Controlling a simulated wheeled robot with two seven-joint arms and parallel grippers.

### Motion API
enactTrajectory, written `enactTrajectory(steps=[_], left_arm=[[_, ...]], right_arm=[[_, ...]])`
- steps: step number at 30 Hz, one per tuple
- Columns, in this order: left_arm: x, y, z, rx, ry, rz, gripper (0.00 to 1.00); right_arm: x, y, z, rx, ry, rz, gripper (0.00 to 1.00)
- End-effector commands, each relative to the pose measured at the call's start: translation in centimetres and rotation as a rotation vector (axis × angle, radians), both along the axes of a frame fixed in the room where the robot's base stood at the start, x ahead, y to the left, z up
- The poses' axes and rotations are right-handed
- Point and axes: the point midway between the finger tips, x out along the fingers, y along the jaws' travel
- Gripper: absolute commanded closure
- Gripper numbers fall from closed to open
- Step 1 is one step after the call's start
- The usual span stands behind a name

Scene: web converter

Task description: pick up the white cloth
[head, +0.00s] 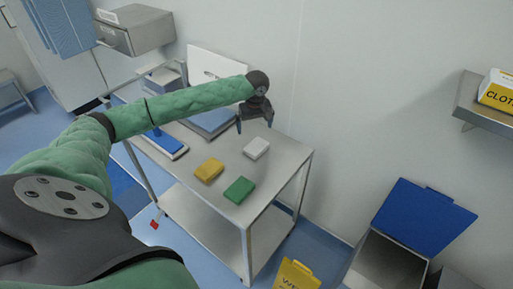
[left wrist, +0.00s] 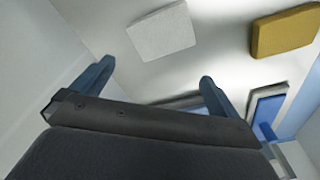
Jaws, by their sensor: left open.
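The white cloth (head: 256,148) is a small folded block lying flat on the metal cart's top (head: 222,148), near its back right edge. My left gripper (head: 255,124) hangs above and just behind the cloth, fingers pointing down, open and empty. In the left wrist view the white cloth (left wrist: 162,32) shows beyond the two spread fingertips (left wrist: 157,75), apart from them. My right gripper is in neither view.
A yellow cloth (head: 209,170) and a green cloth (head: 239,190) lie nearby on the cart. A blue flat tool (head: 165,144) lies to the left. A bin with a raised blue lid (head: 422,217) and a yellow sign (head: 296,275) stand to the right and front.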

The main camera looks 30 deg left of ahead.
Motion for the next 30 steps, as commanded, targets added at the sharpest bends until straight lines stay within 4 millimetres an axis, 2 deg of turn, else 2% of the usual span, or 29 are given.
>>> enactTrajectory(steps=[6,12,17,30], left_arm=[[-0.7,-0.4,-0.8,-0.075,0.040,0.387,0.00],[-0.8,-0.6,-0.9,-0.090,0.041,0.575,0.00],[-0.8,-0.7,-1.4,-0.092,0.040,0.616,0.00],[-0.7,-0.8,-4.7,-0.090,0.040,0.614,0.00]], right_arm=[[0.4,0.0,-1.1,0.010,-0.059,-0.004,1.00],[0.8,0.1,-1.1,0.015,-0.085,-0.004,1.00],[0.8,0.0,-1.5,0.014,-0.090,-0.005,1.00],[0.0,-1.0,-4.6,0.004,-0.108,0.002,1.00]])
